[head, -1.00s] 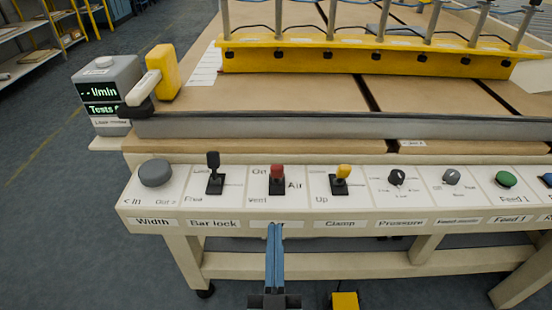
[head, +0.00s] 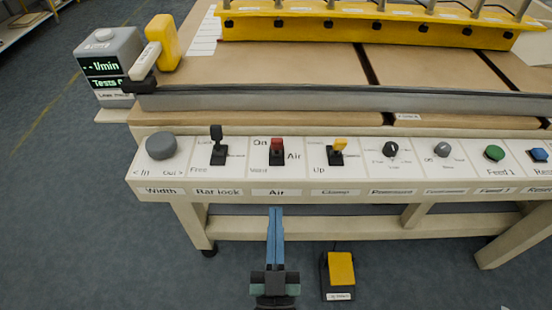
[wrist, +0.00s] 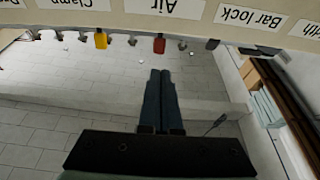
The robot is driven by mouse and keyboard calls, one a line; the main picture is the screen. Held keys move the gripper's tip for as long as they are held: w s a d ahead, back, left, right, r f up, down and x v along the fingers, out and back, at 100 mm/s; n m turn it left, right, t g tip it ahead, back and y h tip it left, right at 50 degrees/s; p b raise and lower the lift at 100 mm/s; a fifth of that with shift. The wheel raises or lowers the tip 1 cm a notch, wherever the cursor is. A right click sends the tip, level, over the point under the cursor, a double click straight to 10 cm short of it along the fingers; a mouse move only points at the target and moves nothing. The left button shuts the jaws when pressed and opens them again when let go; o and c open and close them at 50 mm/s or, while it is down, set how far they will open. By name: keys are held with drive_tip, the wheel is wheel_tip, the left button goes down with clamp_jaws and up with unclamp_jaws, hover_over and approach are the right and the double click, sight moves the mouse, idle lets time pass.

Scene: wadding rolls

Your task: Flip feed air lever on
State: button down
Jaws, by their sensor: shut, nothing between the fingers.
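The air lever (head: 277,146) has a red tip and a black base on the panel, between "On" behind and "Vent" in front. Its exact tilt is hard to tell. An "Air" label (head: 277,193) sits below it on the panel's front face. My gripper (head: 275,210) is shut and empty, with slim blue-grey fingers just below the front face in the picture, lined up with this label and apart from the lever. In the wrist view the red lever tip (wrist: 159,44) shows past the panel edge, ahead of the fingertips (wrist: 160,73).
The bar lock lever (head: 217,146) stands left of the air lever and the yellow clamp lever (head: 338,150) right of it. A grey width knob (head: 160,146) is at the left end. A yellow pedal (head: 340,269) sits on the floor. Panel legs stand below.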

sight(276, 146)
drive_tip(key=x, duration=1.2)
drive_tip(key=shift+r, duration=0.15)
